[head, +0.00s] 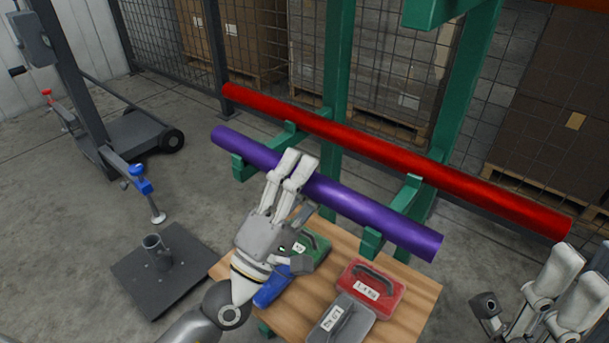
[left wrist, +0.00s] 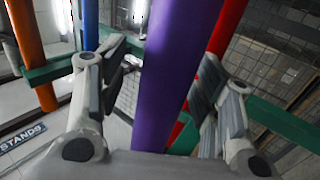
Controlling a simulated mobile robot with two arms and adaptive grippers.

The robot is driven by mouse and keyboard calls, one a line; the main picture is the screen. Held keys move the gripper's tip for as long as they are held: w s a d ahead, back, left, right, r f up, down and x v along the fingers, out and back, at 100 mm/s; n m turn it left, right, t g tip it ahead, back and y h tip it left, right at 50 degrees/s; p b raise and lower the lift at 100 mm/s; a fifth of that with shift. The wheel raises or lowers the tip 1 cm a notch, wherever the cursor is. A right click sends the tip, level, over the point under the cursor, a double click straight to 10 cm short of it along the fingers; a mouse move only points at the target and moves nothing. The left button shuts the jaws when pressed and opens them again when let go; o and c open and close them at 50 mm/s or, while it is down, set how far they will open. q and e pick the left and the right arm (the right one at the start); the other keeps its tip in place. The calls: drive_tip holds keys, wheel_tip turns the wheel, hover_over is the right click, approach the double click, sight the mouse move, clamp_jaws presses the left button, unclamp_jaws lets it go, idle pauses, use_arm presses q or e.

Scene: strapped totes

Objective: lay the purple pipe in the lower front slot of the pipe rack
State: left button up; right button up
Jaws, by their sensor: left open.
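The purple pipe (head: 385,217) lies across the two green front arms (head: 372,240) of the pipe rack, in front of the red pipe. Its right end reaches past the right arm. My left gripper (head: 298,190) is at the pipe's middle, its pale fingers over the pipe. In the left wrist view the purple pipe (left wrist: 168,75) runs between the open fingers, with a visible gap at least on the left side. Contact on the right side is unclear. My right gripper (head: 525,295) is at the lower right, empty, its fingers apart from the thumb.
A red pipe (head: 480,187) lies behind on the rack; green uprights (head: 338,60) stand there. A wooden table (head: 405,318) below holds red (head: 385,288), green, blue and grey cases. A black stand (head: 165,270) is on the floor at left. Orange and blue pipes show in the wrist view.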

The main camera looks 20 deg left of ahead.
use_arm(q)
drive_tip(key=shift+f, duration=0.1)
drive_tip(key=shift+s+a+f, duration=0.1)
drive_tip(key=shift+s+f, duration=0.3)
drive_tip(key=shift+s, duration=0.05)
drive_tip(key=v, duration=1)
drive_tip(key=shift+s+a, duration=0.2)
drive_tip(key=shift+s, duration=0.15)
drive_tip(key=shift+s+f, duration=0.1)
drive_tip(key=shift+s, duration=0.05)
